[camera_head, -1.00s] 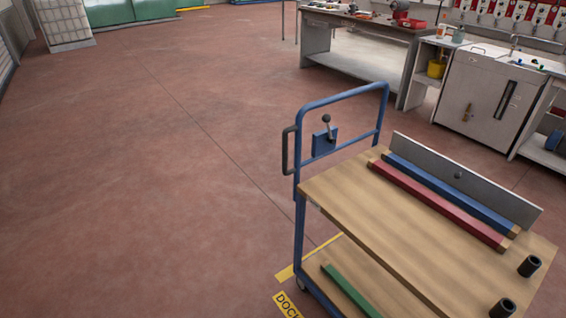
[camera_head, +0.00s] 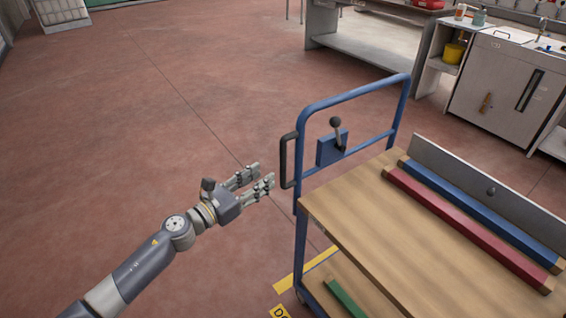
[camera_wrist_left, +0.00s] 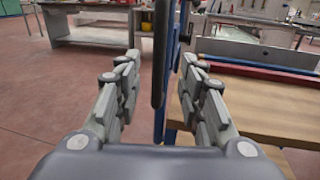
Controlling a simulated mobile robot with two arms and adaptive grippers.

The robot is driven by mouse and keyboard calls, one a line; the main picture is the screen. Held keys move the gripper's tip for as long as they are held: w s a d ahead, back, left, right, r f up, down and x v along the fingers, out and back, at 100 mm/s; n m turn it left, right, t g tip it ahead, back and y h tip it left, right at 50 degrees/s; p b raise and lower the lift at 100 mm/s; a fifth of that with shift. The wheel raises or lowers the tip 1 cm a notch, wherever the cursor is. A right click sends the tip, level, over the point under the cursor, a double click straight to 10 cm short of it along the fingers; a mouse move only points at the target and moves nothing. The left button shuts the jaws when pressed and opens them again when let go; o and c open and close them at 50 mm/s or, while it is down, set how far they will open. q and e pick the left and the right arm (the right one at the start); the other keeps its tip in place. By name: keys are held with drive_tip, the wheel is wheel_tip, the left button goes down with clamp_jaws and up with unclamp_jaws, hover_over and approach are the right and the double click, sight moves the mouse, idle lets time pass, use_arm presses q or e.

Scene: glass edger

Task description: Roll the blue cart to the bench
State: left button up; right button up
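The blue cart (camera_head: 303,222) stands at the right in the head view, with a wooden top and a blue tube frame at its far left end. A black side handle (camera_head: 287,160) is upright on the frame's left post. My left gripper (camera_head: 262,175) is open just left of this handle, pointing at it. In the left wrist view the handle (camera_wrist_left: 160,60) stands between the open fingers (camera_wrist_left: 157,82), or just beyond them; contact cannot be told. The bench (camera_head: 365,62) stands at the back, grey with a lower shelf. My right gripper is not in view.
A lever on a blue plate (camera_head: 332,148) sits on the cart frame. Blue (camera_head: 480,212) and red (camera_head: 465,228) bars lie on the cart top, a green bar (camera_head: 345,298) below. Yellow floor tape (camera_head: 290,277) is beside the cart. A white cabinet (camera_head: 505,85) stands back right. The left floor is clear.

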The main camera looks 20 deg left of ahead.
sight(281, 164)
use_arm(q)
drive_tip(key=x, duration=0.4)
drive_tip(key=shift+w+d+r+p, duration=0.15)
drive_tip(key=shift+w+r+p, duration=0.05)
drive_tip(key=shift+w+p, duration=0.2)
drive_tip(key=x, duration=0.3)
drive_tip(key=shift+w+d+f, duration=0.1)
drive_tip(key=shift+w+f, duration=0.1)
drive_tip(key=shift+w, duration=0.05)
drive_tip(key=shift+w+d, duration=0.2)
drive_tip(key=shift+w, duration=0.25)
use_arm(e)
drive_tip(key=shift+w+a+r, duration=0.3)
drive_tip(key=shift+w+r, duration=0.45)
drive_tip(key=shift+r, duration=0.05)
use_arm(q)
clamp_jaws()
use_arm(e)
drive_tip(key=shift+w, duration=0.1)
